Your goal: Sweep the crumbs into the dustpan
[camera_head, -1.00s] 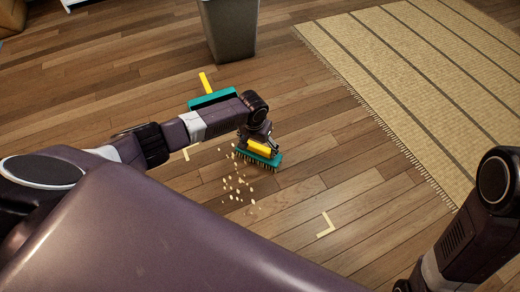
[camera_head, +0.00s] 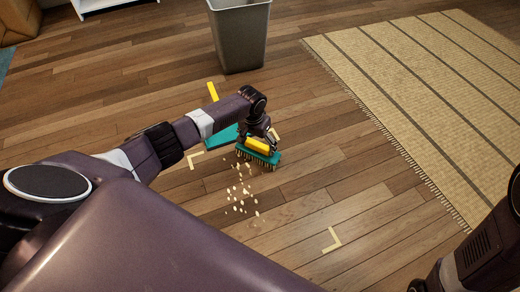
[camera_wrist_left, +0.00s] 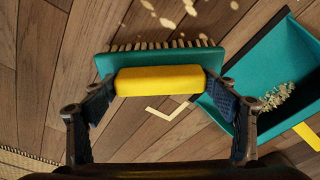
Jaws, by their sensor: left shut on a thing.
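My left gripper (camera_head: 259,138) is shut on the yellow handle of a teal brush (camera_head: 262,156), which it holds bristles down at the floor. In the left wrist view the fingers clasp both ends of the handle of the brush (camera_wrist_left: 102,66). Loose pale crumbs (camera_head: 240,192) lie scattered on the floor, nearer me than the brush; a few crumbs (camera_wrist_left: 166,22) show past the bristles. The teal dustpan (camera_head: 222,137) is left of the brush, partly hidden by my left arm. The dustpan (camera_wrist_left: 268,62) holds a pale clump, likely crumbs. My right gripper is not visible.
A grey bin (camera_head: 240,38) stands beyond the dustpan. A striped rug (camera_head: 420,90) covers the floor at right. Tape corner marks, one at front right (camera_head: 332,240), lie on the wooden floor. Open floor lies between crumbs and rug.

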